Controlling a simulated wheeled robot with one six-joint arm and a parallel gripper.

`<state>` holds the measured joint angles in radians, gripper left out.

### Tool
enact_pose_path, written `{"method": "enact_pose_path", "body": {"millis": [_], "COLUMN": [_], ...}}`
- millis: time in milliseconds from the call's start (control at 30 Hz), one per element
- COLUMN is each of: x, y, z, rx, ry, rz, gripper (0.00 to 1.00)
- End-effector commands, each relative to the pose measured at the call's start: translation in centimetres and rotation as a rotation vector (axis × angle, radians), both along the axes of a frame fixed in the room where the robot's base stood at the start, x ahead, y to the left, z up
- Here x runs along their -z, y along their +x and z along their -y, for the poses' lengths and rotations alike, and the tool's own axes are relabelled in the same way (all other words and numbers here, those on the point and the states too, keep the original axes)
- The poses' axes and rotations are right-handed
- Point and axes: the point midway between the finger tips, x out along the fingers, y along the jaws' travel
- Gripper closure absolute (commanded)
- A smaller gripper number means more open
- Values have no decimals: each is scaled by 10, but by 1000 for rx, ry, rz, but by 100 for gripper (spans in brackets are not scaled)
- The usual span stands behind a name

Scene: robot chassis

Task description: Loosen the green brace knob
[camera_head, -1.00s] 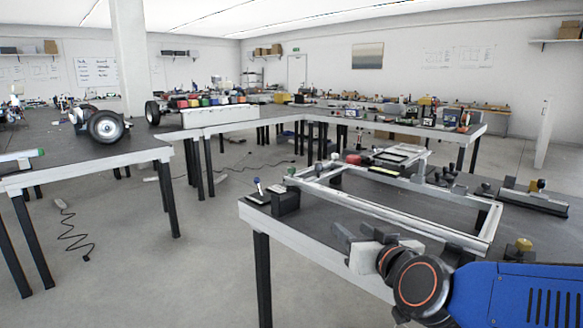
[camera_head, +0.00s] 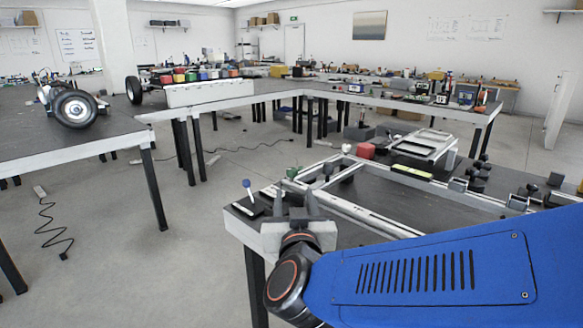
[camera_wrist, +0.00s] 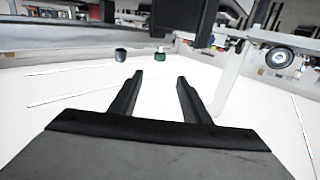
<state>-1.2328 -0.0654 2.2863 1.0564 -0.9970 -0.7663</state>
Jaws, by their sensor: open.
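The green knob (camera_head: 291,172) sits at the near left corner of the silver frame (camera_head: 372,222) on the right-hand table. It also shows in the wrist view (camera_wrist: 160,57), beyond the fingertips and roughly in line with the gap between them. My gripper (camera_head: 296,204) is over the table's near left corner, fingers pointing up in the picture, just below the green knob. In the wrist view my gripper (camera_wrist: 160,77) has its two black fingers apart, with nothing between them. The fingers appear apart from the knob.
A blue-topped knob (camera_head: 247,184) stands on the table corner left of my gripper. A dark knob (camera_wrist: 121,54) is left of the green one in the wrist view. A red part (camera_head: 366,151) and several black knobs lie farther along the frame. Open floor (camera_head: 195,240) is to the left.

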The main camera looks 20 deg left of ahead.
Motion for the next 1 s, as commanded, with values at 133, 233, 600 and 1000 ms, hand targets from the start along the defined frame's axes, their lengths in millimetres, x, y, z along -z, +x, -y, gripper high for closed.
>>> {"method": "enact_pose_path", "body": {"millis": [133, 233, 600, 1000], "x": [0, 0, 1, 1], "y": [25, 41, 101, 142], "z": [-9, -16, -43, -62], "rx": [4, 3, 2, 0], "ry": [0, -1, 0, 0], "rz": [-1, 0, -1, -1], "gripper": [57, 57, 57, 57]}}
